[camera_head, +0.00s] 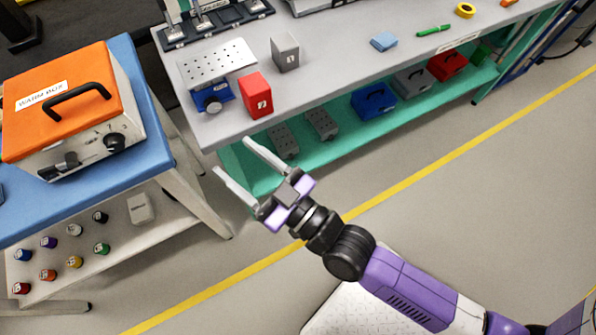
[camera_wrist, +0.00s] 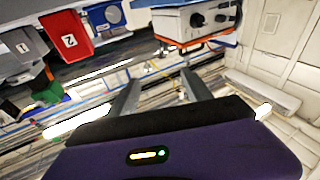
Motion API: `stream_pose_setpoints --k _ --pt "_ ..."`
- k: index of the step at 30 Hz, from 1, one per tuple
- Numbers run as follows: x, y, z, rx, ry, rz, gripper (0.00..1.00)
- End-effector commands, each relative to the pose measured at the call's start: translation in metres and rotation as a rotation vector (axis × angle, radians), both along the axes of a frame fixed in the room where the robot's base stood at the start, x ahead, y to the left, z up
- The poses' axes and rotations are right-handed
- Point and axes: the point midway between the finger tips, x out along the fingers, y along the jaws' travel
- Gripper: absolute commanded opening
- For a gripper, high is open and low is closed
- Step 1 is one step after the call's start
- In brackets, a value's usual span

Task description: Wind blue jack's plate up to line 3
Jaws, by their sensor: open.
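The blue jack (camera_head: 211,96) stands on the grey bench near its front left corner, with a perforated metal plate (camera_head: 217,62) on top and a round grey knob (camera_head: 214,108) facing front. It also shows upside down at the top of the wrist view (camera_wrist: 106,17). Which line the plate stands at is too small to tell. A red block (camera_head: 255,95) with a white mark stands just right of the jack. My gripper (camera_head: 233,163) is open and empty, in front of the bench edge and apart from the jack.
A grey block (camera_head: 285,52) stands behind the red block. An orange-topped box (camera_head: 75,100) sits on the blue table (camera_head: 160,140) at left. Several small jars stand on its lower shelf (camera_head: 130,235). Boxes lie on the bench's green lower shelf (camera_head: 340,135). The floor (camera_head: 450,200) in front is clear.

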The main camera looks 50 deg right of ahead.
Motion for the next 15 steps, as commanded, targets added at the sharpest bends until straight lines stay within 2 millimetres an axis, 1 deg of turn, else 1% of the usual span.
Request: stream_pose_setpoints --k 1,3,15 --pt "-0.010 -0.003 -0.004 -0.017 0.017 -0.004 0.58" --pt "-0.022 -0.006 -0.007 -0.039 0.041 -0.005 0.58" --pt "-0.085 -0.028 -0.023 -0.189 0.175 -0.056 0.58"
